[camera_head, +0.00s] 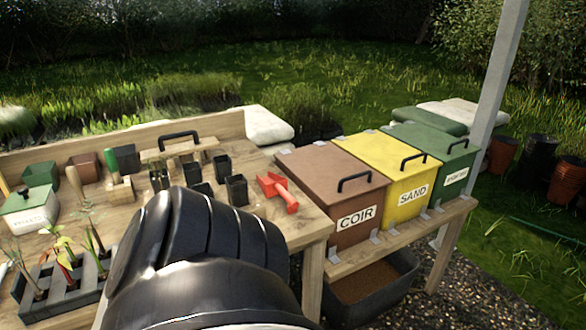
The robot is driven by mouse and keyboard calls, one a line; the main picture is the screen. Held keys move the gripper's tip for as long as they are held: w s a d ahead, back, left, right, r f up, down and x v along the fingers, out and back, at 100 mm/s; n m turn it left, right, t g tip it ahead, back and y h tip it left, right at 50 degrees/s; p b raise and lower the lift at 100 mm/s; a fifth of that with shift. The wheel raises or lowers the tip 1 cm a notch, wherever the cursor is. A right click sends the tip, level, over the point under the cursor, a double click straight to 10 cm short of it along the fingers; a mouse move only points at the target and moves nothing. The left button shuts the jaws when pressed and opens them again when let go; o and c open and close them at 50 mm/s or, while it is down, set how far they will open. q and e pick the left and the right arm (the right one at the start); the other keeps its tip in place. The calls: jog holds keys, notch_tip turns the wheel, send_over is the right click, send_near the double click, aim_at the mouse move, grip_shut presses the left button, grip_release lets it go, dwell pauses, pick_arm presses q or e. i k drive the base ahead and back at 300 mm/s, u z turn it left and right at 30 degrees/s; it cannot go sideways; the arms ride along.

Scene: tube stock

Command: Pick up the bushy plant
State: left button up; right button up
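A dark grey tray (70,302) with several slots stands at the lower left of the bench in the head view. Several young plants stand in it. The leafiest one I can see is a plant with yellow-green and reddish leaves (63,246); I cannot tell for sure that it is the bushy plant. Thin upright green-stemmed plants (97,238) stand beside it. A large black link of my own arm fills the lower middle and hides part of the bench and the tray's right end. Neither of my grippers shows.
Small black pots (236,190), a red scoop (277,190), a wooden tool caddy (179,150) and a white box with a green lid (29,210) stand on the bench. Brown COIR (333,195), yellow SAND (395,165) and green (447,155) bins stand at right.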

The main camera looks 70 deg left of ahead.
aim_at(161, 188)
jog(key=z, duration=0.35)
jog(key=k, duration=1.75)
jog(key=u, duration=1.05)
